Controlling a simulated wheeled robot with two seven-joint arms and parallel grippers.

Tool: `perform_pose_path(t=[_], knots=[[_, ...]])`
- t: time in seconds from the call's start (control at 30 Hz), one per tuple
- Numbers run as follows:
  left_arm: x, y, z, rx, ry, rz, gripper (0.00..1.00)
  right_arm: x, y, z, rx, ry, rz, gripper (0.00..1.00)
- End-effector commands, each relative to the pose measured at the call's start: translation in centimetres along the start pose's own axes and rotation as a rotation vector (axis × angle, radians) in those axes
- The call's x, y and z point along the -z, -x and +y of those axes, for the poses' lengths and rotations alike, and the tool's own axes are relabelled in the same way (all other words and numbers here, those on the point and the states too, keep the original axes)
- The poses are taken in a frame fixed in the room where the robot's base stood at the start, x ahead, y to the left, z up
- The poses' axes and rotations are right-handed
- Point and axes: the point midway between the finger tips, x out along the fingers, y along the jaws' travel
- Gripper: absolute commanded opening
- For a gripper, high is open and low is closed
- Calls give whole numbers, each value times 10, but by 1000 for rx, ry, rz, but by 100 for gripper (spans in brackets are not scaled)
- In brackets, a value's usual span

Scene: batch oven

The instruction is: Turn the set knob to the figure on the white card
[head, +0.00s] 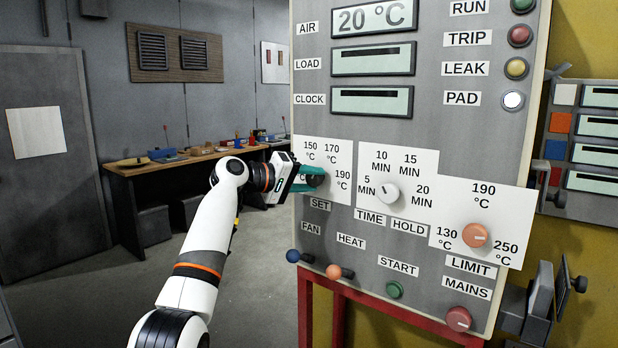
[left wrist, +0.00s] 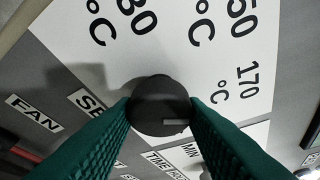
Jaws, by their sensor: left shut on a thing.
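The set knob (head: 316,181) is a dark round knob on the oven's grey panel, above the SET label. My left gripper (head: 308,178) has its teal fingers shut on it. In the left wrist view the knob (left wrist: 160,106) sits between both fingertips, with a short light mark at its lower right. Its white scale plate (head: 340,152) reads 150, 170 and 190 °C; a figure on the left is partly covered by the gripper. A blank-looking white sheet (head: 36,132) hangs on the door at left; I can read no figure on it. My right gripper is out of view.
The temperature display (head: 374,18) reads 20 °C. Close right of the set knob are the white time knob (head: 384,194) and the orange limit knob (head: 475,235). Fan (head: 293,256) and heat (head: 334,272) levers stick out below. A workbench (head: 130,168) stands behind.

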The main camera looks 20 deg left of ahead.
Motion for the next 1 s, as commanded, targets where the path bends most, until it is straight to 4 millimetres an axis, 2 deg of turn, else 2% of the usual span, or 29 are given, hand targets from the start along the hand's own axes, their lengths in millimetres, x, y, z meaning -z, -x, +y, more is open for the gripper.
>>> perform_pose_path(t=[0.6, 0.63, 0.73, 0.77, 1.0], knots=[[1, 0, 2, -20, -40, 3, 15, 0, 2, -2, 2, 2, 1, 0], [1, 0, 2, -20, -40, 3, 40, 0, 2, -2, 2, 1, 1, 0], [1, 0, 2, -19, -40, 2, 56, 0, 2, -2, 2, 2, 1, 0], [1, 0, 1, -19, -40, 2, 59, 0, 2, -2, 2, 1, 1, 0], [0, 0, 1, -17, -40, 1, 59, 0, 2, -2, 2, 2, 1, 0]])
